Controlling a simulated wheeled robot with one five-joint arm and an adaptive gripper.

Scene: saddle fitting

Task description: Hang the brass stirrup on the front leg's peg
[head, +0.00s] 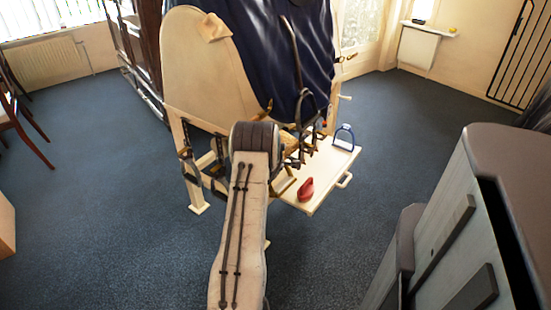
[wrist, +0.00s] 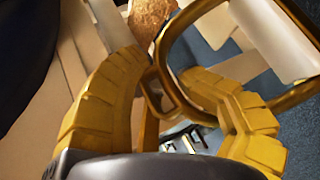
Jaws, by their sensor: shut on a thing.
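My gripper (wrist: 165,82) shows in the wrist view with its two yellow ribbed fingers closed around the narrow eye end of the brass stirrup (wrist: 176,32). The stirrup's wide loop reaches to the upper right, past the fingertips. A pale, thick bar (wrist: 275,42) shows within or behind the loop; I cannot tell whether they touch or whether it is a peg. In the head view my arm hides most of the stirrup and the near leg area. The wooden saddle stand (head: 205,75) shows a pale peg (head: 345,97) on its right side.
A dark blue cloth (head: 265,40) covers the stand; a strap with a dark stirrup (head: 308,100) hangs over it. A pale tray (head: 315,180) low at the right bears a red object (head: 306,190) and a blue stirrup (head: 345,135).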

